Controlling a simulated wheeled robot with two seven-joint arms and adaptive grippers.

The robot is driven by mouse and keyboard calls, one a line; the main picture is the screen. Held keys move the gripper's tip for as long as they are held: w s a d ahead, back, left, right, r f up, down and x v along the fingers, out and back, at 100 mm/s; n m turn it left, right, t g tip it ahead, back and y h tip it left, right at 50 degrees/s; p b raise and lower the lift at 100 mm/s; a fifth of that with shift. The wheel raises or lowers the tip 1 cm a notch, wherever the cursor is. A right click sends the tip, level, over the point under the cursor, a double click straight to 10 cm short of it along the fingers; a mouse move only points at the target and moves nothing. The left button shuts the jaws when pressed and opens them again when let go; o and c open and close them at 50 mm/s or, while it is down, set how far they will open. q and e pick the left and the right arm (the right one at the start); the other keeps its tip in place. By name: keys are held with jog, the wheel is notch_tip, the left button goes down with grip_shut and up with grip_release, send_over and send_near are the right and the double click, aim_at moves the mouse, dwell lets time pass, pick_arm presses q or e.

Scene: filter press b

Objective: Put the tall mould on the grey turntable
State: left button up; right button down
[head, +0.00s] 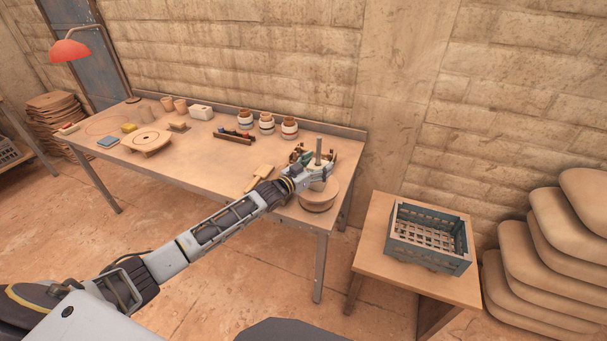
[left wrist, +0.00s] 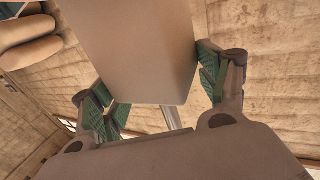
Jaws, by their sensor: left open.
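A round turntable (head: 318,198) stands at the right end of the workbench; its colour looks tan-grey in this light. My left gripper (head: 314,164) is over it, open. A pale block-like piece, which looks like the tall mould (head: 317,184), shows low at the gripper above the disc. In the left wrist view the tall mould (left wrist: 135,50) fills the space between the green-padded fingers of my left gripper (left wrist: 160,85), with gaps visible beside it. The arm and fingers partly hide the mould in the head view, and I cannot tell whether it touches the disc. My right gripper is not in view.
A grey upright rod (head: 318,151) rises close behind the gripper. Several jars (head: 267,124), a tool rack (head: 234,135) and a wooden paddle (head: 259,178) are on the workbench (head: 205,165). A crate (head: 430,236) stands on a side table.

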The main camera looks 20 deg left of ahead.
pick_arm(q)
jog(key=v, duration=1.2)
dwell(0.7)
jog(key=shift+f, duration=0.1)
dwell(0.7)
